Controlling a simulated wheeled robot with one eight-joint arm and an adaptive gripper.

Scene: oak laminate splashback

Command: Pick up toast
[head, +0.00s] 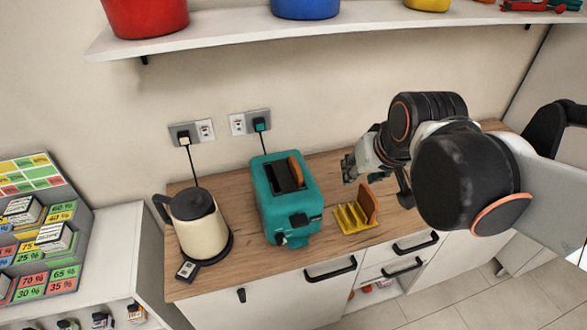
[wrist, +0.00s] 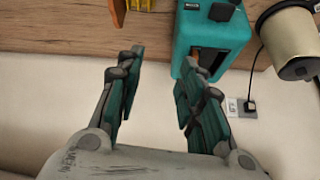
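A brown slice of toast (head: 296,170) stands in the right slot of the teal toaster (head: 262,205) on the counter. Another brown slice (head: 370,205) stands at the right end of the yellow toast rack (head: 350,219), right of the toaster. In the wrist view the toaster (wrist: 228,33) is at the top right, and the rack's slice (wrist: 118,13) is at the top edge. My gripper (head: 350,168) is in the air above the counter, right of the toaster. In the wrist view my gripper (wrist: 162,60) has its fingers wide apart with nothing between them.
A cream kettle (head: 194,222) stands left of the toaster. Cords run from both appliances to wall sockets (head: 250,122). A shelf (head: 240,28) with coloured pots runs above. Bare wooden counter (head: 330,165) lies behind the rack.

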